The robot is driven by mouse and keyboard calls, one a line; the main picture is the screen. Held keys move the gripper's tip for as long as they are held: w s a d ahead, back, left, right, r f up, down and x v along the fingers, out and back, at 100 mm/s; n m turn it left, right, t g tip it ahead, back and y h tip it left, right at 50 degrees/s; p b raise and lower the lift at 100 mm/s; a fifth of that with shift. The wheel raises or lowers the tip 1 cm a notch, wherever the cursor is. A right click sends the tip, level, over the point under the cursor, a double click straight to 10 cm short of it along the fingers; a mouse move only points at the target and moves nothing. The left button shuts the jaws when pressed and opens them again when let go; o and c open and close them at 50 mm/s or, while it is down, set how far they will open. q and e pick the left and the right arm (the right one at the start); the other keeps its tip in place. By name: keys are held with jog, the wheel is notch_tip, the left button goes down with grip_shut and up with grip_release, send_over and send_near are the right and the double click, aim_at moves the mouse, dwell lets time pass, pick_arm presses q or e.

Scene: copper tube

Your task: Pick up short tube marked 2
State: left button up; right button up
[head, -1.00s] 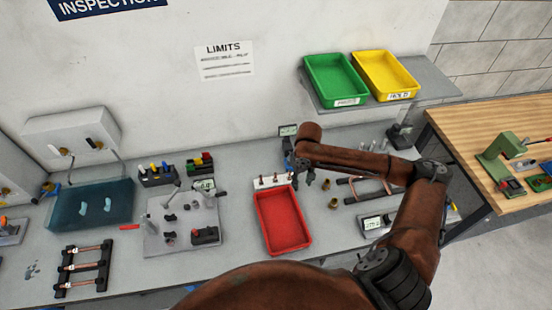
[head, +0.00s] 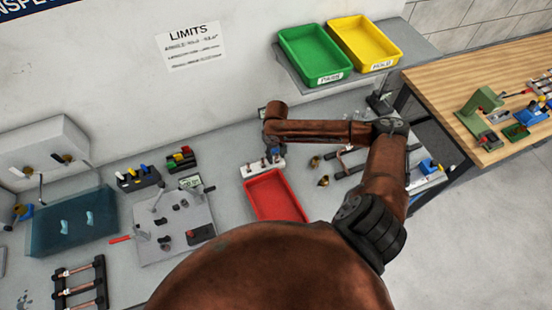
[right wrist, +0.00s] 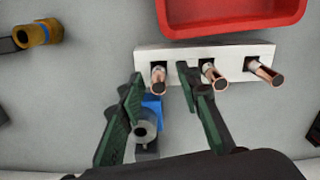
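A white rack (right wrist: 240,58) holds three short copper tubes in a row, their ends facing the right wrist camera: a left tube (right wrist: 158,78), a middle tube (right wrist: 214,77) and a right tube (right wrist: 265,74). No number is readable on them, so I cannot tell which is marked 2. My right gripper (right wrist: 160,75) is open, its fingertips on either side of the left tube with gaps visible. In the head view the right gripper (head: 274,155) is at the white rack (head: 250,171), small and partly hidden. My left gripper is not in view.
A red tray (head: 277,193) adjoins the rack. A blue fixture with a grey ring (right wrist: 146,130) sits between the gripper fingers, nearer the camera. A brass fitting (right wrist: 37,34) lies to the left. Green (head: 314,54) and yellow (head: 363,43) trays sit on a shelf behind.

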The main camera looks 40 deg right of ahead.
jog(key=shift+s+f, duration=0.35)
jog(key=shift+f, duration=0.05)
jog(key=shift+w+f, duration=0.1)
jog(key=shift+w, duration=0.15)
jog(key=shift+c, duration=0.8)
jog(key=shift+s, duration=0.1)
grip_shut()
